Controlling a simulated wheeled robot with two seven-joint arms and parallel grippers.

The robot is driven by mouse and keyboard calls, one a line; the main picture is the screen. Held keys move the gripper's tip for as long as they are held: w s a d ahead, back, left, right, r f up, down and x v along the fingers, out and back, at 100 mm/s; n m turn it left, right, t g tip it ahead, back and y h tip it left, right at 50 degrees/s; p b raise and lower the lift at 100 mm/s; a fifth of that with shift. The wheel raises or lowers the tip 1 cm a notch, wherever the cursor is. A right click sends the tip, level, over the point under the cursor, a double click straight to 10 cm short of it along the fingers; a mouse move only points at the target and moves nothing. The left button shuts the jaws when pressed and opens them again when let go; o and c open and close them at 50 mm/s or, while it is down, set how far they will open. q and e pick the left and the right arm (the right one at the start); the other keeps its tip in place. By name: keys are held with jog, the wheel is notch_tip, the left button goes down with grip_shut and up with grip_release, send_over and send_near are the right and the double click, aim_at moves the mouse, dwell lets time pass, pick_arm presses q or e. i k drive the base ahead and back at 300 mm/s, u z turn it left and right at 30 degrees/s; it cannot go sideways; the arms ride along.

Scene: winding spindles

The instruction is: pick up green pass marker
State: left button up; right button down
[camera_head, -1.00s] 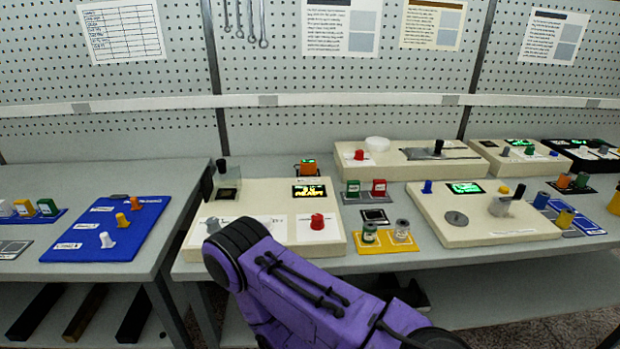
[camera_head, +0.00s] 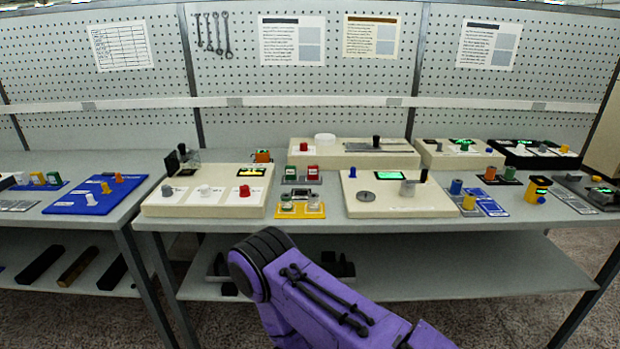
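A green marker (camera_head: 292,174) with a white lower front stands upright beside a red marker (camera_head: 313,173) in a small grey holder at the middle of the bench. Another green block (camera_head: 54,179) stands at the far left beside an orange one, on a blue base. No label is readable on either green piece. Neither of my grippers shows in the head view. Only a purple link of one of my arms (camera_head: 310,290) with a dark round joint is seen, in front of the bench's front edge.
A cream console (camera_head: 160,207) with knobs stands left of the holder, and another cream console (camera_head: 390,206) stands right. The floor before the bench (camera_head: 205,325) is clear.

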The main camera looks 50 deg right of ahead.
aim_at(291, 170)
jog(key=z, duration=1.85)
